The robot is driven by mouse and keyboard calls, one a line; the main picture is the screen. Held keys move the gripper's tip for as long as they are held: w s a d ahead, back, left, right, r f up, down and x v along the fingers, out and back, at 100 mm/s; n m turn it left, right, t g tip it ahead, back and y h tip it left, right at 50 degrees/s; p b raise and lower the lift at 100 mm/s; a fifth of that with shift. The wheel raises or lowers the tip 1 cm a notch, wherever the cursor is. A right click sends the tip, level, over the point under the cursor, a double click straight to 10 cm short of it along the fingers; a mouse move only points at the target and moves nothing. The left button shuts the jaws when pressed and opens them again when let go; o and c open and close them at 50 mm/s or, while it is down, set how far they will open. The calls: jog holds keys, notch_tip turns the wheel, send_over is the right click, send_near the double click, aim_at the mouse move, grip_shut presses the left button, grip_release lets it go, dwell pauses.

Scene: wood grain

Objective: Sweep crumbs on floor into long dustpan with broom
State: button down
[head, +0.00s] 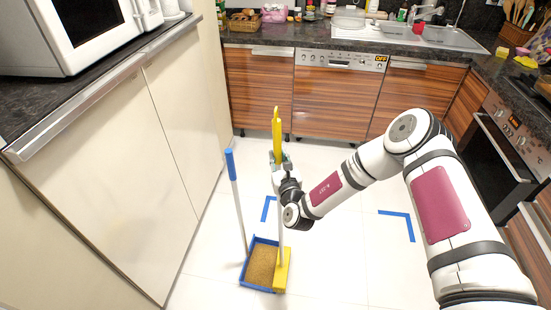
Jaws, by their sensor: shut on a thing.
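A broom with a yellow handle top (277,130), pale shaft and yellow head (282,272) stands nearly upright. My gripper (281,163) is shut on the upper part of the broom, at the lower end of the yellow handle. A blue long-handled dustpan (261,239) lies on the floor, its pole with a blue grip (233,175) leaning slightly left. Brown crumbs (263,263) fill the visible inside of the pan. The broom head is at the pan's right side and hides part of it; I cannot tell whether it touches the pan.
A cream cabinet (115,160) under a dark counter closes off the left. Wood-fronted cabinets and a dishwasher (338,95) line the back, with an oven (495,145) at the right. Blue corner marks (410,226) are on the white tiled floor (335,260), which is clear right of the broom.

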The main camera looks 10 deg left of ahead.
jog(key=r, duration=0.1)
jog(key=d+r+p, duration=0.2)
jog(key=r, duration=0.1)
dwell(1.0)
